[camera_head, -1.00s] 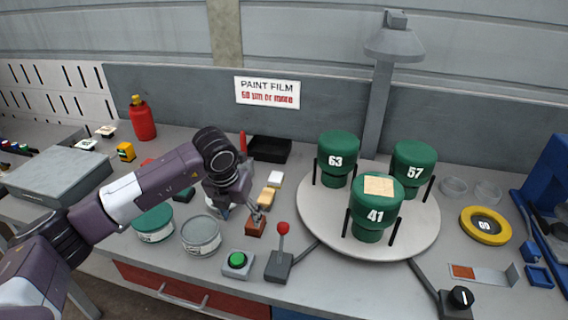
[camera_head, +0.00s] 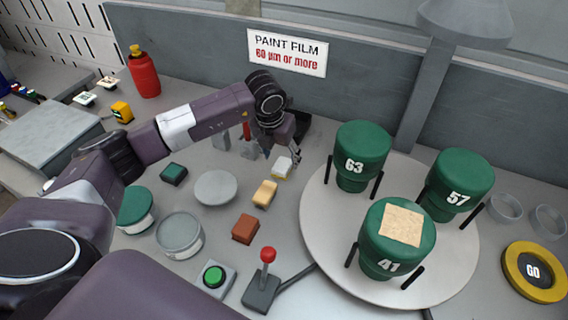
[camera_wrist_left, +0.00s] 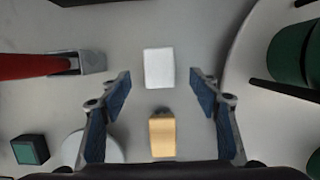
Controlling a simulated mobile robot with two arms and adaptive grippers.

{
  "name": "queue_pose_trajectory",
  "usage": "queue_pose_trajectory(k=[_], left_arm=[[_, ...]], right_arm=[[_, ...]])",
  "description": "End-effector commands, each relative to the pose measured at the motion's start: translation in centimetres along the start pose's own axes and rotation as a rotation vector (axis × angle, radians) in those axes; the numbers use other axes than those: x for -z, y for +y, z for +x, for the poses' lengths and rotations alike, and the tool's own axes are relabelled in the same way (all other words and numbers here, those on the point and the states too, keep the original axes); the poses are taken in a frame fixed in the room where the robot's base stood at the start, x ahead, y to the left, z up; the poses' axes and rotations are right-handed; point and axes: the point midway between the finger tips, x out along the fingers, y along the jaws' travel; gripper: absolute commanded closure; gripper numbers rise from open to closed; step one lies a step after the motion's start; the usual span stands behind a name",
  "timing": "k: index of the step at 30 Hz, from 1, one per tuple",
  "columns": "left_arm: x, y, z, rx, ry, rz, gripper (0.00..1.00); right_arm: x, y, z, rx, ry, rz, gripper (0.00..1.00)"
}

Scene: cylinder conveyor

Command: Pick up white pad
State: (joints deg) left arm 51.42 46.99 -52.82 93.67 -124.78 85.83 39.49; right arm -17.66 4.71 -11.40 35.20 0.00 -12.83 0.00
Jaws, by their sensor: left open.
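The white pad (camera_head: 282,168) lies on the grey bench, just behind a tan pad (camera_head: 264,194). In the left wrist view the white pad (camera_wrist_left: 159,68) lies ahead of the fingertips, centred between their lines, with the tan pad (camera_wrist_left: 162,136) nearer. My left gripper (camera_head: 296,162) is close to the white pad in the head view, partly hidden by its own wrist. In the left wrist view the left gripper (camera_wrist_left: 160,84) is open and empty, its blue-padded fingers apart on either side. My right gripper is not in view.
A turntable (camera_head: 318,215) with green cylinders stands to the right. A red-brown block (camera_head: 245,229), a dark green block (camera_head: 173,173), a red-knobbed lever (camera_head: 266,271) and a green button (camera_head: 214,277) are nearby. A red-handled tool (camera_wrist_left: 38,65) stands left of the pad.

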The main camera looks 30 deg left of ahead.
Motion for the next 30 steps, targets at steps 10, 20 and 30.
queue_pose_trajectory(k=[10, 20, 30], left_arm=[[0.1, 0.1, 4.3, 0.000, 0.002, 0.000, 0.44], [0.0, 0.1, 4.4, 0.000, 0.000, 0.001, 0.54], [0.0, 0.1, 4.4, 0.000, 0.000, 0.000, 0.88]], right_arm=[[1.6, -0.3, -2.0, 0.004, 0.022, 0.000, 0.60], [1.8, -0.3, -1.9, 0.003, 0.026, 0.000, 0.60], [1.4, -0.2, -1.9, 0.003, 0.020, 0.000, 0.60]])
